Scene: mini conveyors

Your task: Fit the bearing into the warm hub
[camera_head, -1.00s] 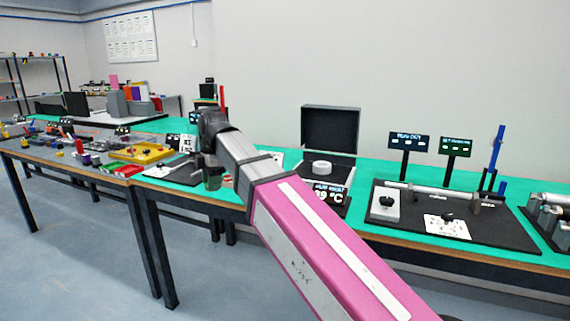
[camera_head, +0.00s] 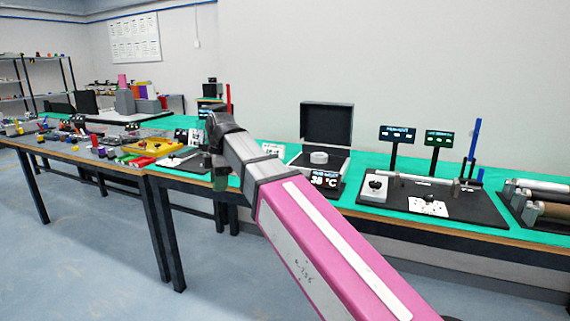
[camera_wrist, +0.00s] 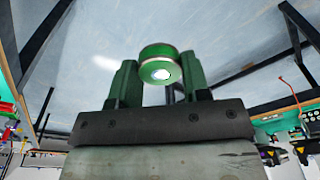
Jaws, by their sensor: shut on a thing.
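A pale ring (camera_head: 319,157), which looks like the hub, sits on a dark base in front of an open black lid (camera_head: 327,124). A display (camera_head: 324,180) beside it reads about 38 °C. In the wrist view my gripper (camera_wrist: 158,72) is shut on a small round ring with a bright hole, which looks like the bearing (camera_wrist: 158,52). The bearing looks green. In the head view my gripper (camera_head: 217,172) hangs left of the hub, near the bench's front edge, apart from the hub. The bearing cannot be made out there.
To the right stand two small displays (camera_head: 397,134) and a dark board (camera_head: 470,205) with a rod. Rollers (camera_head: 545,200) are at the far right. A table (camera_head: 80,150) with several small parts and a yellow tray (camera_head: 154,147) is at the left. The floor in front is clear.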

